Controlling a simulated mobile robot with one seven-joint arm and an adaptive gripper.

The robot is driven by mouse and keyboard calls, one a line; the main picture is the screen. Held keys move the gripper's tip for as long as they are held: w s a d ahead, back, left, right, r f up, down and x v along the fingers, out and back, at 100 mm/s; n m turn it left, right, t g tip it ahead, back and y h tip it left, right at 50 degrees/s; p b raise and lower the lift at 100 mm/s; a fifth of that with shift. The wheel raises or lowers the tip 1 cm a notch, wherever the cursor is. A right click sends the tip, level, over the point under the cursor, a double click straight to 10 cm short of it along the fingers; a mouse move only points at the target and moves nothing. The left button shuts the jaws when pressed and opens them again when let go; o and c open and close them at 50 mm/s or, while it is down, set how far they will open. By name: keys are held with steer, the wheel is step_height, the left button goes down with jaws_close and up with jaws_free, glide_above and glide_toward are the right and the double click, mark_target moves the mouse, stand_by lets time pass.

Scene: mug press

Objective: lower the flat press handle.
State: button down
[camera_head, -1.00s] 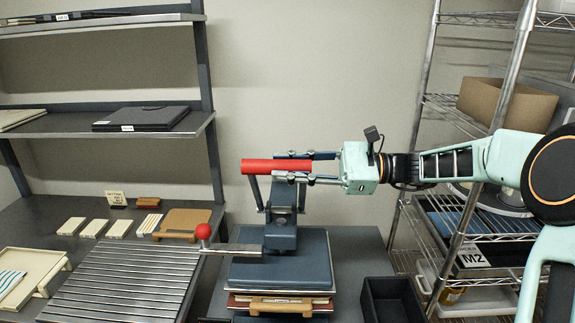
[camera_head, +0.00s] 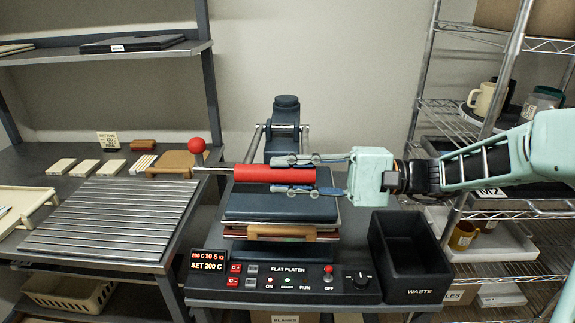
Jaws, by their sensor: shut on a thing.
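The flat press (camera_head: 286,112) stands on the bench in the middle of the camera_head view. Its red handle grip (camera_head: 255,174) lies horizontally in front of the press column, just above the dark upper platen (camera_head: 260,207). My gripper (camera_head: 290,174) reaches in from the right and is shut on the red handle, one finger above it and one below. The fingers hide part of the handle's right half. A red ball knob (camera_head: 197,145) shows to the left, near a metal rod. A tan-handled layer (camera_head: 280,233) sits under the upper platen.
A control panel (camera_head: 300,272) is at the front. A black waste bin (camera_head: 408,255) stands right, below my arm. A slatted metal rack (camera_head: 110,222) lies left, with several pale blocks behind it. Wire shelving with mugs (camera_head: 484,99) stands at the far right.

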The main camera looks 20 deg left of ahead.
steer(key=shift+n, duration=0.4)
steer(key=shift+f+b, duration=1.2)
steer(key=shift+f, duration=1.35)
steer(key=shift+f, duration=0.15)
steer(key=c, duration=1.7)
jaws_free()
steer(key=shift+o, duration=0.4)
steer(key=shift+d, duration=0.1)
steer(key=v, duration=1.2)
